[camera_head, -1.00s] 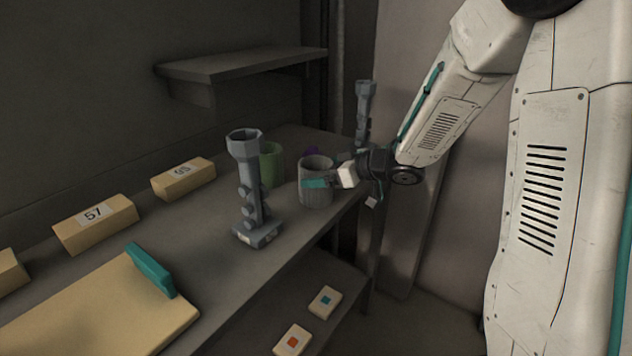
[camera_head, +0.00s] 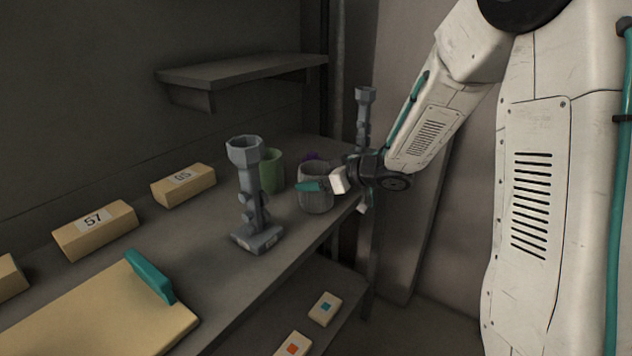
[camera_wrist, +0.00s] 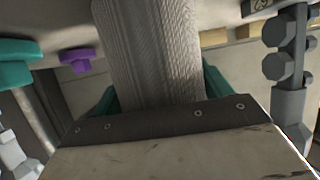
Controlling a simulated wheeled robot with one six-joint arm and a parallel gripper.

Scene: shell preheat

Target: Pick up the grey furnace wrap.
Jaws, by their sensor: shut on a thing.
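The grey furnace wrap (camera_head: 316,199) is a ribbed grey cylinder near the right edge of the bench in the head view. My gripper (camera_head: 322,186) is shut on it from the right, with a teal finger across its near side. In the wrist view the wrap (camera_wrist: 152,60) fills the middle, with teal fingers at both sides of it. Its base is close to the bench top; I cannot tell whether it touches.
A grey post fixture (camera_head: 250,195) stands left of the wrap, and another (camera_head: 364,118) stands behind my gripper. A green cylinder (camera_head: 271,172) is behind left. A purple object (camera_head: 312,157) is partly hidden. A tan board with a teal handle (camera_head: 150,277) lies at front left.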

